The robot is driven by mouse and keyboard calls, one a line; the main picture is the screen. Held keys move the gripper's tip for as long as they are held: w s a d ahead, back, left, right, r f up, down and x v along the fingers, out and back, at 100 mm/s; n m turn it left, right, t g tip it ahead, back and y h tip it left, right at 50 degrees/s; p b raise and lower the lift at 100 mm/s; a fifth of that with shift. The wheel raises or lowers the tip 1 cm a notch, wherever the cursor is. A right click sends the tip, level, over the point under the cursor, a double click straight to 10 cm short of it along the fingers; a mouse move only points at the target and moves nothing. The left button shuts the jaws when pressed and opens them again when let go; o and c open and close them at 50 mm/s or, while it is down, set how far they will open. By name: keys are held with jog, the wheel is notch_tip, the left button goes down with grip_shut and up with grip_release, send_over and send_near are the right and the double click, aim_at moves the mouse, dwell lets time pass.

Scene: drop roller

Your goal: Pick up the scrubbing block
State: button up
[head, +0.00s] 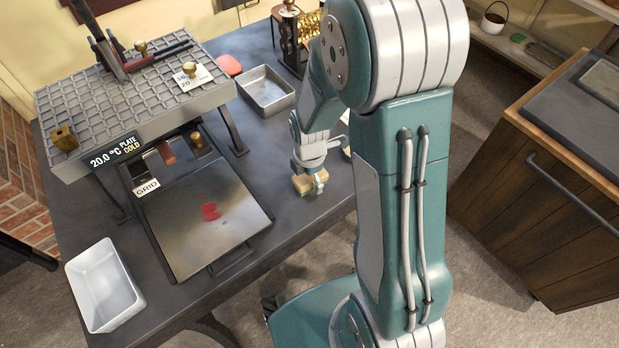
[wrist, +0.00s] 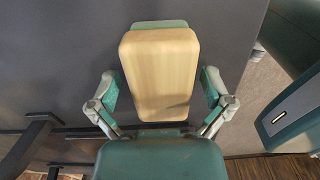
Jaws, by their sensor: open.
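The scrubbing block (head: 306,186) looks like a pale wooden block with a green layer underneath. My gripper (head: 308,172) is just over the block in the head view. In the wrist view my gripper (wrist: 161,92) is open, with one finger on each side of the block and a visible gap at each side.
A steel plate with red smears (head: 190,225) lies left of the block. A raised grid rack (head: 130,95) with a "20.0 °C" display stands behind it. A white tray (head: 104,287) is at the front left. A metal pan (head: 266,92) sits farther back. A wooden cabinet (head: 545,190) stands right.

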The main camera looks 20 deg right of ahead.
jog(key=c, duration=1.2)
jog(key=shift+o, duration=0.2)
jog(key=shift+r, duration=0.1)
jog(key=shift+r, duration=0.35)
notch_tip(320, 180, up, 3)
jog(key=shift+w+f, duration=0.1)
jog(key=shift+f, duration=0.1)
jog(key=s+a+r, duration=0.3)
jog(key=a+r, duration=0.7)
jog(key=a, duration=0.3)
jog(key=shift+s+a, duration=0.3)
jog(key=shift+s, duration=0.1)
